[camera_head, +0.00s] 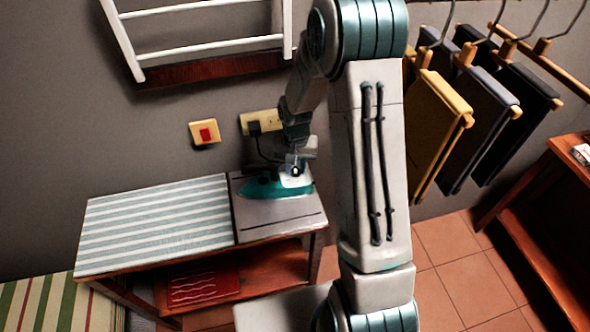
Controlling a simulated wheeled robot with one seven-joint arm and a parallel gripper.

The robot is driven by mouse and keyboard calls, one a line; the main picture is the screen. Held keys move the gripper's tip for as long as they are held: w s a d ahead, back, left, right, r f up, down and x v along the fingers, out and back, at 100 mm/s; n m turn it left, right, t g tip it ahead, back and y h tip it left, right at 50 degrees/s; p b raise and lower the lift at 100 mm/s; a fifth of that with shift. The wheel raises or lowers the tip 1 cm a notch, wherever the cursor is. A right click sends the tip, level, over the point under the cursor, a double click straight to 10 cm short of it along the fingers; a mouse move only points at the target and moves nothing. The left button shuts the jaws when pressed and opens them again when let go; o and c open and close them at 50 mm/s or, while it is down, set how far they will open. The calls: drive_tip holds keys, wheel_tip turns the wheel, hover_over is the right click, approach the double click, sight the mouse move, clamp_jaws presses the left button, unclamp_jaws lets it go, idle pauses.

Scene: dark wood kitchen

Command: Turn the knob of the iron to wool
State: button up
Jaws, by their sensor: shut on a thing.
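The iron (262,188) is teal and white and lies flat on the grey plate (258,218) at the right end of the striped ironing board (160,222). My gripper (296,172) reaches down from above onto the right part of the iron. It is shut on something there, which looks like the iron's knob. The gripper and its small size in view hide the knob, and its setting cannot be read.
A black plug sits in the yellow socket (272,121) behind the iron. A red switch (205,134) is on the wall. A white rack (200,40) hangs above. Folded cloths (440,125) on hangers are at right, near a wooden shelf (545,215).

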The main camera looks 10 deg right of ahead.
sight(295, 168)
drive_tip(key=m+b, duration=0.2)
drive_tip(key=m, duration=0.2)
drive_tip(key=shift+m+b, duration=0.7)
drive_tip(key=shift+m, duration=1.4)
drive_tip(key=o, duration=1)
wheel_tip(295, 168, up, 14)
drive_tip(key=shift+b, duration=0.45)
